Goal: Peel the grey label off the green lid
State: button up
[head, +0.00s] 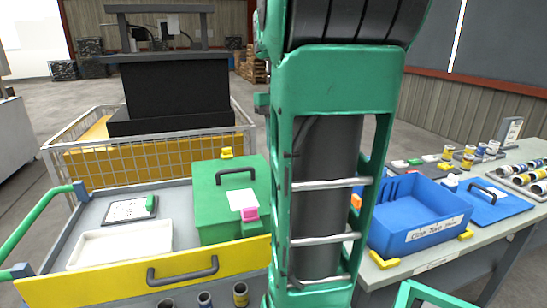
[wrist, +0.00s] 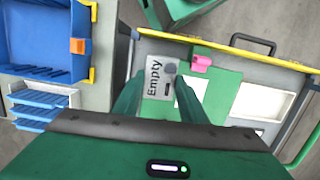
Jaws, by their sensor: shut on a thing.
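The green lid (head: 210,192) is on a green box in the cart at left centre, with a black handle, a white sheet (head: 241,199) and a pink block (head: 250,214) at its front. In the wrist view the lid (wrist: 226,95) is right of my gripper (wrist: 160,80). A light grey label (wrist: 154,80) reading "Empty" shows between the green fingers, beside the lid. My gripper is shut on the grey label; the exact contact is hard to make out. My arm hides the gripper and label in the head view.
A white tray (head: 122,246) and a small framed card (head: 131,209) lie left of the box. A yellow front rail (head: 105,285) with a handle edges the cart. A blue bin (head: 418,232) and a blue lid (head: 487,203) stand on the right bench. Free floor lies behind.

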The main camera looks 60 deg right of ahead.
jog(key=shift+r, duration=1.6)
